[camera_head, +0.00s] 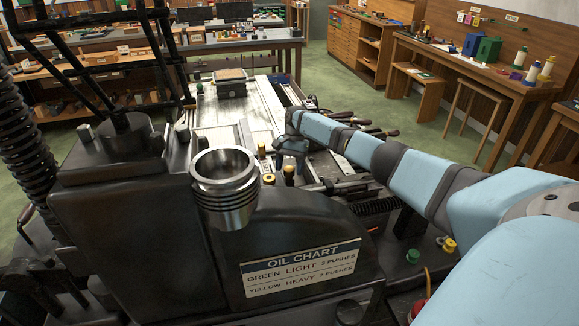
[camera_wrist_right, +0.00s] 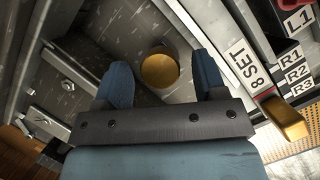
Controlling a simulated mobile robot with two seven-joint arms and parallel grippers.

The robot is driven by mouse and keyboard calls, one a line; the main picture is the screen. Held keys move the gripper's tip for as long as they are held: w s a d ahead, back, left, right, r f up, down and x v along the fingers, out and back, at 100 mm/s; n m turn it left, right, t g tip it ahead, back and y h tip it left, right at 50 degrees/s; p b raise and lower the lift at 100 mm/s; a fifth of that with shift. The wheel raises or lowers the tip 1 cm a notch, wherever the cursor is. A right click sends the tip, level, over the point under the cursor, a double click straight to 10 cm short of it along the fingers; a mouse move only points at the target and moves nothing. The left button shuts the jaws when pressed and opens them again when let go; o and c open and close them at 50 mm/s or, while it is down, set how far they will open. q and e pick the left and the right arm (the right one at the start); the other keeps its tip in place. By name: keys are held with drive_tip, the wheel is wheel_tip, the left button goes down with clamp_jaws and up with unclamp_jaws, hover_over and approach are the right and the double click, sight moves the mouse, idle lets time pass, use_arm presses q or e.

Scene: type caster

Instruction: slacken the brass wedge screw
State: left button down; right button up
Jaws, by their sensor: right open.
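A round brass screw head (camera_wrist_right: 159,70) shows in the right wrist view, set in a dark grey metal part of the machine. My right gripper (camera_wrist_right: 162,66) is open, with one blue finger on each side of the brass head. Gaps show between the fingers and the head in this view, and I cannot tell how far the fingertips are above it. In the head view my right gripper (camera_head: 291,147) points down over the machine, and its fingertips are hard to make out. Small brass pieces show just below it, but I cannot tell which is the screw. My left gripper is not in view.
A brass lever (camera_wrist_right: 287,118) stands beside an "8 SET" label (camera_wrist_right: 245,66) and labels such as L1 and R1. In the head view a steel cup (camera_head: 224,190) and an oil chart plate (camera_head: 301,268) sit on the dark machine body. Workbenches stand beyond.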

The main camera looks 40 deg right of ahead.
drive_tip(key=shift+f, duration=0.15)
drive_tip(key=c, duration=0.9)
drive_tip(key=shift+c, duration=0.2)
drive_tip(key=shift+a+n, duration=0.1)
drive_tip(key=shift+n, duration=0.3)
